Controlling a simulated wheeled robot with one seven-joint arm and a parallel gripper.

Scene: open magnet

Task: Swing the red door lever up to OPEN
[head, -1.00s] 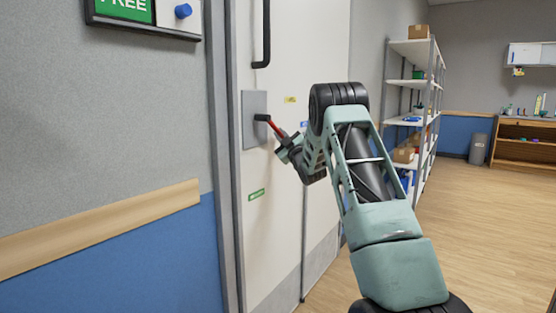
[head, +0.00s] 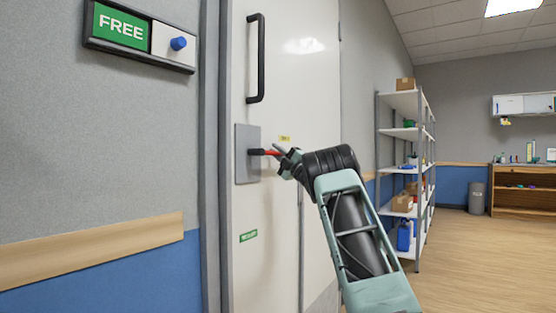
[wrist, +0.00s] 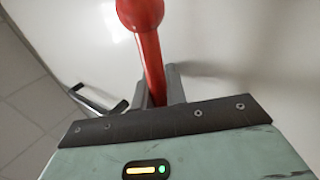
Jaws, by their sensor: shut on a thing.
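The red lever (head: 271,153) sticks out from a grey plate (head: 242,170) on the white door (head: 270,265), with a dark pivot at its left end. It lies about level in the head view. My gripper (head: 280,152) is shut on its right, outer part. In the wrist view the red lever (wrist: 150,50) runs down between the two grey fingers of my gripper (wrist: 158,88), and its round red end shows at the top. The fingertips' contact with the lever is partly hidden.
A black pull handle (head: 255,58) is on the door above the plate. A small yellow label (head: 285,138) and a green label (head: 248,236) are on the door. A FREE sign (head: 122,26) hangs on the left wall. Shelves (head: 405,104) stand at right; the floor beyond is clear.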

